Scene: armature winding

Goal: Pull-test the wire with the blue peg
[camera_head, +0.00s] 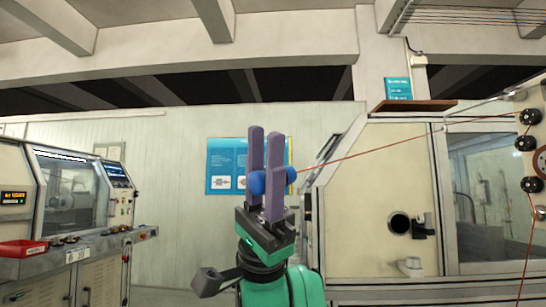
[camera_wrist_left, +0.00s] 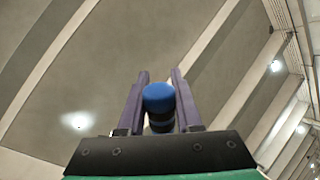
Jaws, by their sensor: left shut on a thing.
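My left gripper (camera_head: 265,165) points upward in the middle of the head view, its two purple fingers shut on the blue peg (camera_head: 257,183). The peg's rounded blue ends stick out on both sides of the fingers. In the left wrist view the blue peg (camera_wrist_left: 159,98) sits between the fingers (camera_wrist_left: 158,85). A thin red wire (camera_head: 372,151) runs from the peg's right end up to the right, toward the black rollers (camera_head: 529,117) on the machine. It looks straight. My right gripper is not in view.
A large cream machine (camera_head: 375,195) with a round dark port stands at the right, a brown shelf (camera_head: 414,106) on top. A control cabinet (camera_head: 75,200) with a red tray (camera_head: 22,249) stands at the left. A blue poster (camera_head: 222,160) hangs behind my gripper.

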